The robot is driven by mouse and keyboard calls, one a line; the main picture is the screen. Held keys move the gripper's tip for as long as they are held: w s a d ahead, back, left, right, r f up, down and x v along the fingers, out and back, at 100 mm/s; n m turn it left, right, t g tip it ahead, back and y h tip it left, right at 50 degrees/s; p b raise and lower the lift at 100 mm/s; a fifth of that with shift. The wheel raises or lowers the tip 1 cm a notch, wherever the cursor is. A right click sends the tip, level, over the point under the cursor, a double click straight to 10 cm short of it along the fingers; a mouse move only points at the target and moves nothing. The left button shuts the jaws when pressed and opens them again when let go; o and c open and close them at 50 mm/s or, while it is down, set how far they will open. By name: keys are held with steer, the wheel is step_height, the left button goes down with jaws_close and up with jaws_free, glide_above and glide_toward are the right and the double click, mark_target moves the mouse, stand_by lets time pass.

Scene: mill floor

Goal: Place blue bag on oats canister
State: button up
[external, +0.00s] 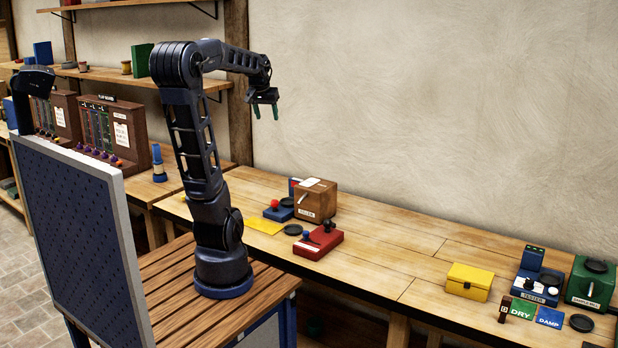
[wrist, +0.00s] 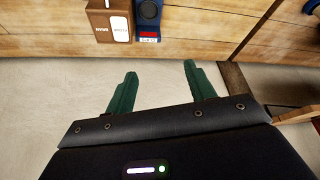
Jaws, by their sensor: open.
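My gripper (external: 266,113) is raised high above the workbench, in front of the plain wall. Its green fingers are apart with nothing between them, as the wrist view also shows (wrist: 160,69). I cannot make out a blue bag or an oats canister in either view. A small blue upright thing with a pale band (external: 158,163) stands on the bench left of my arm; I cannot tell what it is.
On the workbench (external: 385,235) are a brown box (external: 316,201), a red device (external: 318,244), a yellow box (external: 469,281), a blue tester (external: 537,283) and a green box (external: 591,283). Brown control panels (external: 113,133) stand at the left. The bench middle is clear.

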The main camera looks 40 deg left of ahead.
steer(key=s+d+f+m, duration=0.2)
steer(key=s+d+f, duration=0.2)
steer(key=s+d, duration=0.2)
steer(key=s+d+f+m+h, duration=0.1)
steer(key=s+d+f, duration=0.3)
steer(key=s+d, duration=0.3)
steer(key=s, duration=0.4)
steer(key=shift+d+f+m, duration=0.15)
steer(key=shift+d+m, duration=0.1)
steer(key=shift+m, duration=0.15)
